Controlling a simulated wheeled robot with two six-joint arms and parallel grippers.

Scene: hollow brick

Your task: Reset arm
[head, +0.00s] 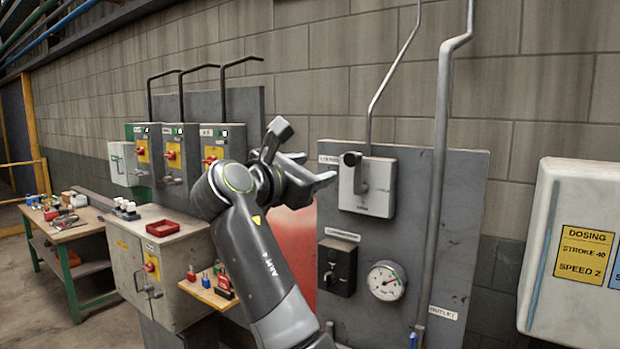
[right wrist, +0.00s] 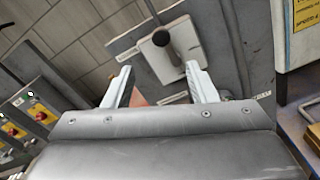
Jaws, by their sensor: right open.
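My right gripper (head: 318,170) is raised in the middle of the head view, in front of the grey wall panel. Its two fingers are apart and hold nothing; they also show in the right wrist view (right wrist: 160,88). A light grey switch box (head: 378,200) with a dark-knobbed handle (head: 352,160) is on the panel to the right of the fingers. In the right wrist view the dark knob (right wrist: 161,38) appears beyond the fingertips, apart from them. My left gripper is not in view.
A black box (head: 337,267) and a round gauge (head: 387,281) sit lower on the panel. Several switch boxes with red knobs (head: 172,154) are at left, above a cabinet (head: 165,262). A workbench (head: 66,232) stands far left. A pale dosing cabinet (head: 575,250) is at right.

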